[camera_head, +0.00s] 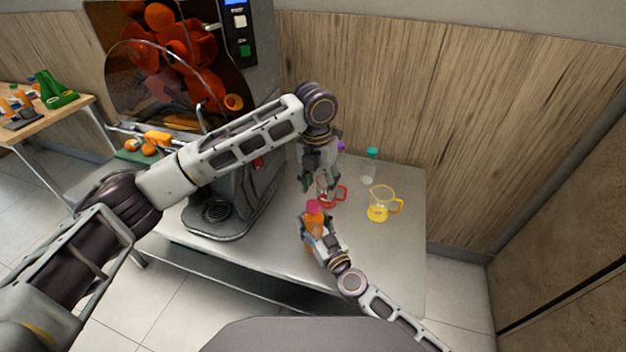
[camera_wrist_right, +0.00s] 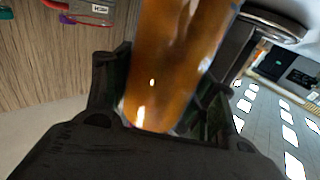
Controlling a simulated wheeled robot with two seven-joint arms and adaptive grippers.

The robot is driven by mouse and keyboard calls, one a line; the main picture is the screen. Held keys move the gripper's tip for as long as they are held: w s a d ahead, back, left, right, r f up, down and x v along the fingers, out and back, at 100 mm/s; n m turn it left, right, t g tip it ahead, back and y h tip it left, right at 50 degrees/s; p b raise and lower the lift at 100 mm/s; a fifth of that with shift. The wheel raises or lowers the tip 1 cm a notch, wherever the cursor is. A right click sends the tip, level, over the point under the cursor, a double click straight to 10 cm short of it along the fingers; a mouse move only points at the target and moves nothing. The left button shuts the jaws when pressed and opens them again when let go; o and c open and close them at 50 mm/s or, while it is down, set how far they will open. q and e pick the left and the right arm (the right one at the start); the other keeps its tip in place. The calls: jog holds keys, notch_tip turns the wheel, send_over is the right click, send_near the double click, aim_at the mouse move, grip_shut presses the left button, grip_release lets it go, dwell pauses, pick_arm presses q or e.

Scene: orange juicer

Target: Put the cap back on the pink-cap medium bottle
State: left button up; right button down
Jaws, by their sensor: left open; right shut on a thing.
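The medium bottle (camera_head: 311,226) is full of orange juice, and a pink cap (camera_head: 313,206) shows at its top. I cannot tell whether the cap is fully seated. My right gripper (camera_head: 318,240) is shut around the bottle's body near the front of the steel table. In the right wrist view the orange bottle (camera_wrist_right: 180,65) stands between the dark fingers, and its cap is not clearly seen there. My left gripper (camera_head: 318,180) is open, pointing down just behind and above the bottle, in front of a red-handled measuring cup (camera_head: 340,193). I see nothing between its fingers.
A yellow measuring cup (camera_head: 379,206) stands to the right. A teal-capped bottle (camera_head: 369,168) and a purple-capped bottle (camera_head: 341,147) stand behind. The juicer (camera_head: 225,195) is to the left.

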pick_arm(q)
jog(key=n, duration=0.7)
jog(key=shift+w+r, duration=0.1)
jog(key=shift+r, duration=0.2)
jog(key=n, duration=0.4)
jog(key=shift+a+r, duration=0.1)
jog(key=n, duration=0.4)
jog(key=shift+a+r, duration=0.1)
jog(key=n, duration=0.7)
jog(key=shift+a+r, duration=0.1)
jog(key=shift+a, duration=0.05)
jog(key=n, duration=0.8)
jog(key=shift+a, duration=0.15)
jog(key=n, duration=0.6)
jog(key=shift+a, duration=0.1)
jog(key=n, duration=0.6)
jog(key=shift+a+n, duration=0.1)
jog(key=shift+n, duration=0.3)
jog(key=n, duration=0.6)
jog(key=shift+y, duration=0.3)
jog(key=n, duration=0.6)
jog(key=shift+a+n, duration=0.1)
jog(key=shift+n, duration=0.2)
